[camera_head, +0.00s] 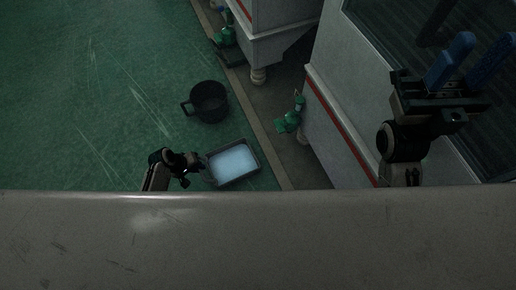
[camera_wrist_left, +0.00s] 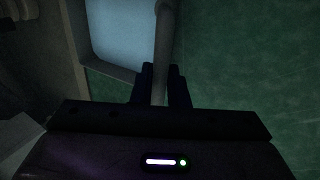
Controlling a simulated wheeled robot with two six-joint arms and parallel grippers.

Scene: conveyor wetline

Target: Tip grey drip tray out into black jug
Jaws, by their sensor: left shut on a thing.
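The grey drip tray (camera_head: 240,179) sits low over the green floor, filled with pale bluish liquid. It also shows in the left wrist view (camera_wrist_left: 108,70), with a bar-like handle (camera_wrist_left: 160,40) along its side. My left gripper (camera_head: 197,164) is at the tray's left side; in the left wrist view its fingers (camera_wrist_left: 160,75) are shut on the handle. Whether the tray touches the floor is unclear. The black jug (camera_head: 207,101) stands upright on the floor beyond the tray, its handle to the left. My right gripper (camera_head: 482,50), with blue fingers apart, is empty at upper right.
A white machine housing (camera_head: 335,125) with a red stripe stands to the right, with a green valve (camera_head: 289,122) at its side. Another housing with a foot (camera_head: 258,75) stands farther back. Green floor (camera_head: 90,90) to the left is clear.

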